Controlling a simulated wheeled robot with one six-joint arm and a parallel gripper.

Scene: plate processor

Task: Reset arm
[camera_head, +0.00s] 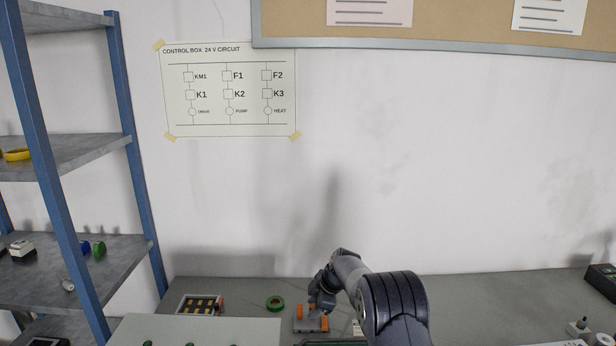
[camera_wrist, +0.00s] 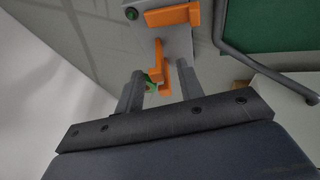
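My arm reaches over the grey bench (camera_head: 480,290). My gripper (camera_head: 322,302) is low at the bench, just above or beside a grey device with orange parts (camera_head: 312,325). In the wrist view my gripper (camera_wrist: 160,72) has its two fingers apart. Grey and orange parts (camera_wrist: 172,15) of the device lie beyond the fingertips, and no object is clearly held. Whether the fingers touch the device cannot be told.
A blue-posted shelf (camera_head: 60,160) stands at left. A dark box (camera_head: 603,278) is at far right. The bench's middle right is clear.

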